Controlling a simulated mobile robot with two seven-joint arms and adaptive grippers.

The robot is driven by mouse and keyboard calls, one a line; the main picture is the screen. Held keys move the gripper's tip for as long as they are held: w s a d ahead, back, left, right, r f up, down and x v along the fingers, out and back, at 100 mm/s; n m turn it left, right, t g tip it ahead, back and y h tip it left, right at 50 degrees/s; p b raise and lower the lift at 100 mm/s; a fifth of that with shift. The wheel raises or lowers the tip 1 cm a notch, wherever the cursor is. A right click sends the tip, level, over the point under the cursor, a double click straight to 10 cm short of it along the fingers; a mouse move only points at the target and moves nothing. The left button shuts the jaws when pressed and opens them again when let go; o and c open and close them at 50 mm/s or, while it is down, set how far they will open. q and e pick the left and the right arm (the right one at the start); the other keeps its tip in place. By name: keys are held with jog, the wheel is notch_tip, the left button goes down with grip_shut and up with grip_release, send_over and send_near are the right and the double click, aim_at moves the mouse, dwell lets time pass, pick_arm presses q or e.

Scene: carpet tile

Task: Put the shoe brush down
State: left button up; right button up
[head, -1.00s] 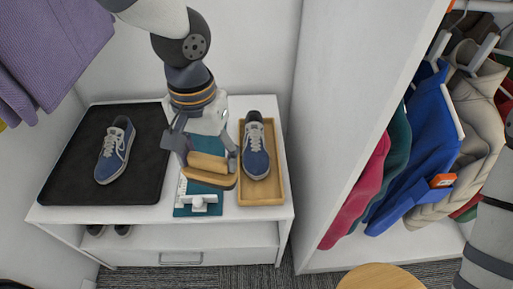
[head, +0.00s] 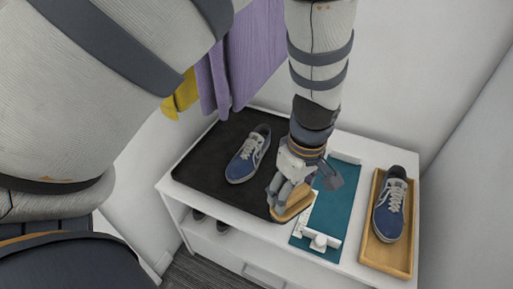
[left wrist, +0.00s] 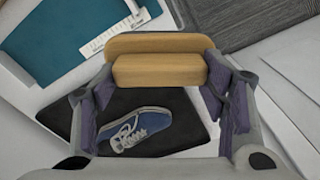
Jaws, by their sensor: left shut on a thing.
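The shoe brush (head: 290,209), a tan wooden block, is held by my left gripper (head: 291,192). In the left wrist view the brush (left wrist: 157,69) spans between the dark finger pads of the left gripper (left wrist: 162,85), which is shut on it. The brush is over the gap between the black shoe mat (head: 205,170) and the teal mat (head: 326,218), by the black mat's front right corner. I cannot tell whether its underside touches anything. My right gripper is out of view.
A blue shoe (head: 248,155) lies on the black mat. Another blue shoe (head: 389,210) sits in a wooden tray (head: 400,262) at right. A white ruler-like piece and knob (head: 318,242) are on the teal mat. Purple clothing (head: 255,55) hangs behind. The black mat's left part is clear.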

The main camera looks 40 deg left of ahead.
pick_arm(q)
jog(key=shift+a+f+n, duration=0.2)
jog(key=shift+a+n, duration=0.2)
jog(key=shift+n, duration=0.1)
jog(key=shift+w+a+f, duration=0.15)
jog(key=shift+w+a, duration=0.15)
jog(key=w+a+f, duration=0.4)
jog(key=f, duration=0.1)
jog(key=w+a+f+b, duration=0.1)
jog(key=w+a+f, duration=0.4)
jog(key=shift+w, duration=0.1)
jog(key=shift+w+a+f+b, duration=0.15)
jog(key=shift+f+b, duration=0.25)
jog(key=shift+f, duration=1)
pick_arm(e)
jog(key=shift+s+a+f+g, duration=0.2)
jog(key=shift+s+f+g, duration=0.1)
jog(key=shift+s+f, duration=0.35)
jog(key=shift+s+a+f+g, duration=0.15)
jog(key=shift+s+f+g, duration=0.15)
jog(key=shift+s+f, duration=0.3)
pick_arm(q)
jog(key=shift+f, duration=0.2)
jog(key=o, duration=1.5)
jog(key=shift+o, duration=0.2)
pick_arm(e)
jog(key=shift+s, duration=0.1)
